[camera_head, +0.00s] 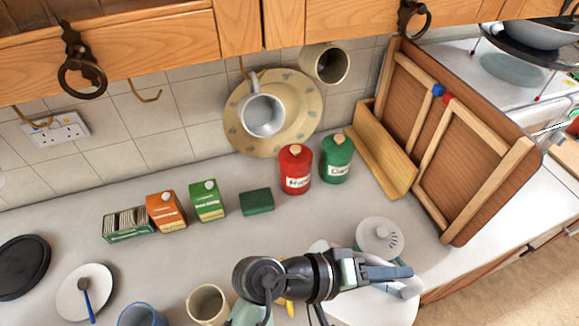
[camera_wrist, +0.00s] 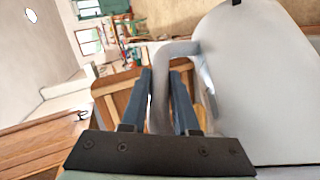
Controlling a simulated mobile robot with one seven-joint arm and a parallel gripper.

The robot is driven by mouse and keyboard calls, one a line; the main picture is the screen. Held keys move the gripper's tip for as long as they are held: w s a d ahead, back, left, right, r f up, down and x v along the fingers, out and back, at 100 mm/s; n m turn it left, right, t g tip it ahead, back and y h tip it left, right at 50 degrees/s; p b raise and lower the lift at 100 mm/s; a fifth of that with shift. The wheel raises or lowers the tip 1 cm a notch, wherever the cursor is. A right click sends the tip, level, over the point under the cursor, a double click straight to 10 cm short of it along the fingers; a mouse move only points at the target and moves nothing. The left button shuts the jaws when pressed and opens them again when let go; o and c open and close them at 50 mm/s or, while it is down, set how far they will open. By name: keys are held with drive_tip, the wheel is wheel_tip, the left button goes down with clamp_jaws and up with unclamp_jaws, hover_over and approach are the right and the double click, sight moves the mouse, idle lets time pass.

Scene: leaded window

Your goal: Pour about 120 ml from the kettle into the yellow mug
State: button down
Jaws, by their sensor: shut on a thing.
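The kettle (camera_head: 375,308) is pale grey-white with a round lid (camera_head: 380,238), at the lower right of the head view. Its body also fills the right of the wrist view (camera_wrist: 255,85). My gripper (camera_head: 400,275) is shut on the kettle's handle, which shows between the two fingers in the wrist view (camera_wrist: 161,75). I cannot tell whether the kettle touches the counter. A small yellow patch (camera_head: 289,306) shows beside my arm, left of the kettle. It may be the yellow mug, mostly hidden by the arm. The spout's tip and any water are not clear.
A cream mug (camera_head: 207,303) and a blue mug (camera_head: 143,316) stand at the front edge of view. Red (camera_head: 296,170) and green (camera_head: 336,160) canisters, cartons (camera_head: 166,211) and a wooden rack (camera_head: 440,130) stand behind. The counter's middle is mostly clear.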

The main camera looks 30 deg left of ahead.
sight(374, 263)
drive_tip(key=shift+a+r, duration=0.1)
drive_tip(key=shift+r, duration=0.15)
drive_tip(key=shift+s+a+r+h+b, duration=0.15)
drive_tip(key=shift+a+r+h+b, duration=0.25)
drive_tip(key=shift+a+r, duration=0.2)
drive_tip(key=shift+a+r+t, duration=0.1)
drive_tip(key=shift+r+t, duration=0.05)
drive_tip(key=shift+t, duration=0.15)
drive_tip(key=shift+s+a+r+h, duration=0.1)
drive_tip(key=shift+a+r+h, duration=0.15)
drive_tip(key=shift+h, duration=0.05)
drive_tip(key=shift+a+r, duration=0.1)
drive_tip(key=shift+s+a+r+n+t, duration=0.2)
drive_tip(key=shift+a+r+n+t, duration=0.1)
drive_tip(key=shift+a, duration=0.2)
idle(0.8)
